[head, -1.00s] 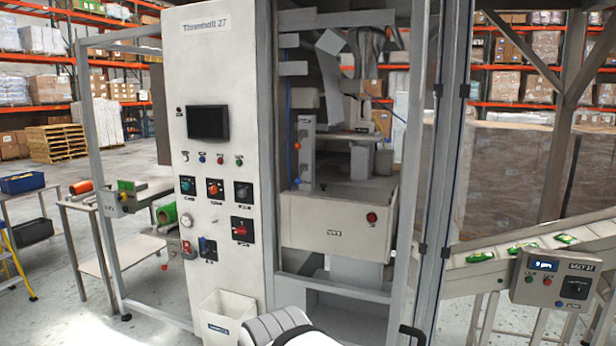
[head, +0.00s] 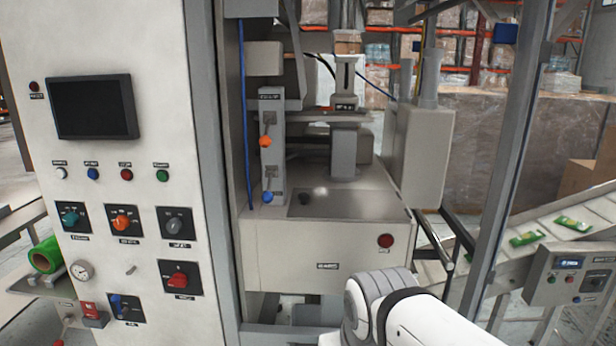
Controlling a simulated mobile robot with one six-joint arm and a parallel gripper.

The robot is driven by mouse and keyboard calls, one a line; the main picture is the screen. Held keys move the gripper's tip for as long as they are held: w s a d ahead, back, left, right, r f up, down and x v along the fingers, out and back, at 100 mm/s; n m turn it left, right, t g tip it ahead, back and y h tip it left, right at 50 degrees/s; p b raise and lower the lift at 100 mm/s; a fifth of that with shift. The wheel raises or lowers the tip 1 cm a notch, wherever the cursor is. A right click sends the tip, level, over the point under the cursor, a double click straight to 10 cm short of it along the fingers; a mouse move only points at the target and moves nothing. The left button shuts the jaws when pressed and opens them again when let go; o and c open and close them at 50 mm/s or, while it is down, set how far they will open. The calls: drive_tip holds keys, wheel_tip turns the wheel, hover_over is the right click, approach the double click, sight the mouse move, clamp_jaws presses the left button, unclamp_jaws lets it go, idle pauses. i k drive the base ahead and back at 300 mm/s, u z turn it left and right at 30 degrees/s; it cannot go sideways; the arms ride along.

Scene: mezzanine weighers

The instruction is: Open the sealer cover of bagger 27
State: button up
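Bagger 27's pale control cabinet (head: 110,30) fills the left of the head view, and its open bay is in the middle. In the bay is a light grey box-shaped housing with a flat front panel (head: 290,270). The panel carries a red round button (head: 385,241) and a small label too small to read. I cannot tell for certain whether this panel is the sealer cover. Above it are a recessed top surface, an upright bracket with an orange knob (head: 265,141) and a blue knob (head: 267,197). My white arm shows at the bottom, in front of the housing; my gripper is out of view.
The cabinet has a dark screen (head: 92,107), several switches and a red rotary switch (head: 180,280). A grey frame post (head: 508,170) stands right of the bay. Beyond it, a sloping conveyor (head: 545,222) carries green packs beside a control box (head: 565,277).

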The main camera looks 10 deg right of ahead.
sight(314, 205)
drive_tip(key=z, duration=0.2)
drive_tip(key=i, duration=0.95)
drive_tip(key=z, duration=0.2)
drive_tip(key=k, duration=0.95)
drive_tip(key=z, duration=0.15)
drive_tip(key=i, duration=0.95)
drive_tip(key=u, duration=0.05)
